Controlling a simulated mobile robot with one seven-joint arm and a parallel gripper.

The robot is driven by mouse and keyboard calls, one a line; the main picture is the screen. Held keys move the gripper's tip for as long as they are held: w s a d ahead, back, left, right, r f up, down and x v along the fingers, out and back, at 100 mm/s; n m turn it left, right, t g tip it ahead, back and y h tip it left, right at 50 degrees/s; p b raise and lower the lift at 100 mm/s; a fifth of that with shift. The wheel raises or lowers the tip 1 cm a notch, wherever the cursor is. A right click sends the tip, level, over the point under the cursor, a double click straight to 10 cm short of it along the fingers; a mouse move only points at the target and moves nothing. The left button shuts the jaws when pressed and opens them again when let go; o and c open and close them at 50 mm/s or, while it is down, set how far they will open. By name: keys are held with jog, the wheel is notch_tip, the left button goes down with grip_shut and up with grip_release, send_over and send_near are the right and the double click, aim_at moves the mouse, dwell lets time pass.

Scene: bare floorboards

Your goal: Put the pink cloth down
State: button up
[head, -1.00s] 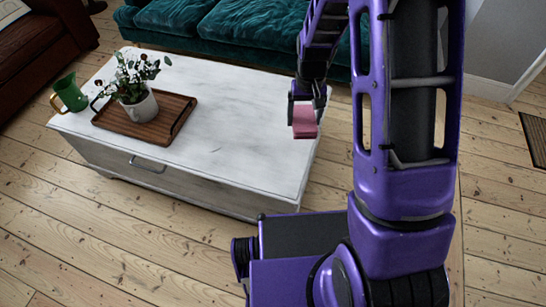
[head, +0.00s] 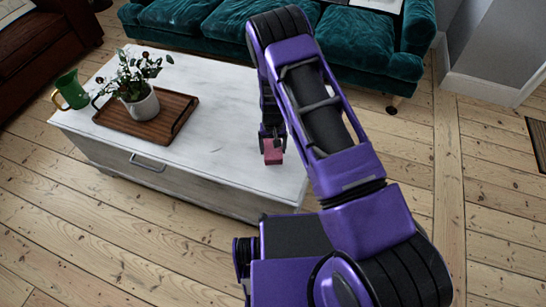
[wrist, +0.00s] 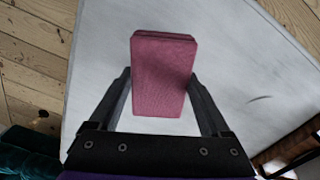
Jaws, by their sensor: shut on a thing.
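The pink cloth (head: 273,152) is a small folded block in my gripper (head: 272,142), over the right part of the white table (head: 225,130). In the wrist view the cloth (wrist: 162,75) sits between the two dark fingers of my gripper (wrist: 162,100), with the white tabletop (wrist: 235,70) behind it. My gripper is shut on the cloth. I cannot tell whether the cloth touches the tabletop or hangs just above it.
A brown wooden tray (head: 180,125) with a potted plant (head: 138,95) is on the table's left half. A green jug (head: 72,90) stands at the left edge. A teal sofa (head: 210,20) is behind. The tabletop between tray and cloth is clear.

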aim_at(273, 156)
jog(key=shift+f+b, duration=0.3)
jog(key=shift+f, duration=2)
jog(key=shift+f, duration=0.2)
jog(key=o, duration=1.3)
jog(key=shift+c, duration=0.2)
notch_tip(273, 156, up, 12)
jog(key=shift+r+p, duration=0.2)
jog(key=shift+p, duration=0.65)
jog(key=shift+r, duration=0.1)
